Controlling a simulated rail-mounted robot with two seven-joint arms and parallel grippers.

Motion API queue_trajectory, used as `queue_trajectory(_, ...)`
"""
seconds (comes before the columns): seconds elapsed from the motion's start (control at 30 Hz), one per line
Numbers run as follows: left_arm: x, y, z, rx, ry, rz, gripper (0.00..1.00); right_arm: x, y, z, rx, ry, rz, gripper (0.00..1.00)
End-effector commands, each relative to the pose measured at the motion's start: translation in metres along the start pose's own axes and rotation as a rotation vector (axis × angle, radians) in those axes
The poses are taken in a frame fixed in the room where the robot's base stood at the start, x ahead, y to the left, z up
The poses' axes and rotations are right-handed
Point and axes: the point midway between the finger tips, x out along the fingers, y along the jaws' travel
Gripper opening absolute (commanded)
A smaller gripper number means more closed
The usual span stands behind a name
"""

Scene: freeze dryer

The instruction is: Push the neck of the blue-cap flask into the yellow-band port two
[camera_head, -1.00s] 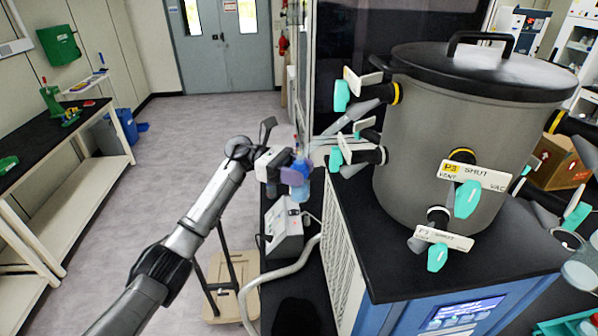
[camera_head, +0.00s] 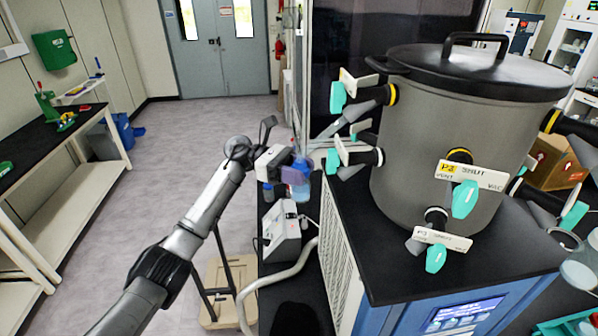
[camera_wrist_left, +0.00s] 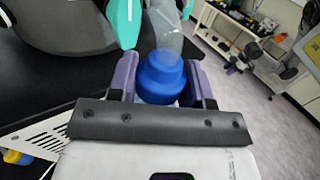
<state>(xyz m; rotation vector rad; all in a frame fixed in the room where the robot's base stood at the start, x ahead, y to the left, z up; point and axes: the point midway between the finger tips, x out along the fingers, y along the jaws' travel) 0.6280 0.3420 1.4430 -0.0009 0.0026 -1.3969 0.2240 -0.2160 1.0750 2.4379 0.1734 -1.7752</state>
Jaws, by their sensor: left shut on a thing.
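My left gripper (camera_head: 296,172) is shut on the blue-cap flask (camera_head: 301,190), to the left of the grey drum. In the left wrist view the blue cap (camera_wrist_left: 160,76) sits between the purple fingers of the gripper (camera_wrist_left: 165,85). A clear neck (camera_wrist_left: 167,32) extends beyond the cap. The yellow-band port two (camera_head: 459,156) is on the front of the drum, above a white plate that seems to read P2 SHUT, with a teal handle. The flask is well apart from this port. My right gripper is not in view.
The grey drum (camera_head: 440,130) with a black lid stands on a black-topped blue cabinet. More ports with teal handles (camera_head: 337,97) stick out around it, some close to the flask. A white device (camera_head: 281,235) stands below the gripper. Open floor lies to the left.

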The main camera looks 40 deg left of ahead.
Motion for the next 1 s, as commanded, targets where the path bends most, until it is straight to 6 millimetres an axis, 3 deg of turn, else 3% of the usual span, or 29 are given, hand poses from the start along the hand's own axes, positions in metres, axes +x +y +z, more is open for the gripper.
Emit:
queue_trajectory(0.53, 0.0043, 0.0018, 0.0062, 0.006, -0.006, -0.002, 0.03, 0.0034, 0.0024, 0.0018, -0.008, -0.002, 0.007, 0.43)
queue_trajectory(0.57, 0.0045, 0.0018, 0.0066, 0.005, -0.006, -0.002, 0.46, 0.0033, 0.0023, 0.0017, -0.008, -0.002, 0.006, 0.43)
queue_trajectory(0.87, 0.0036, 0.0018, 0.0051, 0.003, -0.003, -0.001, 0.75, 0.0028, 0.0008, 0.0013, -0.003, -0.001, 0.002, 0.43)
queue_trajectory(1.0, 0.0034, 0.0018, 0.0046, 0.002, -0.002, -0.001, 0.75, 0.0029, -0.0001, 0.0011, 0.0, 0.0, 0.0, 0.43)
